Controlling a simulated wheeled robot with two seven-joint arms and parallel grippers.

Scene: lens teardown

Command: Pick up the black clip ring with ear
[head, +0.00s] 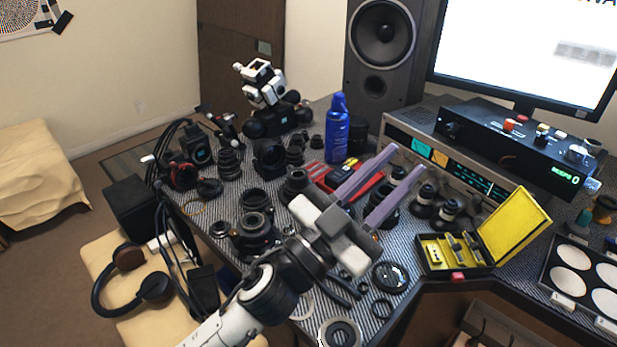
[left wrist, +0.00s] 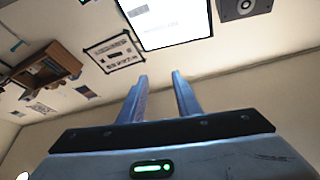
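Several dark rings lie on the front part of the striped mat in the head view. A small thin black ring (head: 381,308) may be the clip ring with ear, but it is too small to make out an ear. A larger black ring (head: 391,277) lies just behind it. My left gripper (head: 407,160) is raised over the table, its two long purple-grey fingers spread apart and pointing to the back right. It is open and empty, and the left wrist view also shows the gap between the fingers (left wrist: 160,76). My right gripper is in neither view.
Many lenses and lens parts crowd the mat's left and middle. A blue spray can (head: 337,130) stands upright behind, near a red tray (head: 345,187). An open yellow case (head: 512,222) is at right. A wide flat ring (head: 340,333) lies near the front edge.

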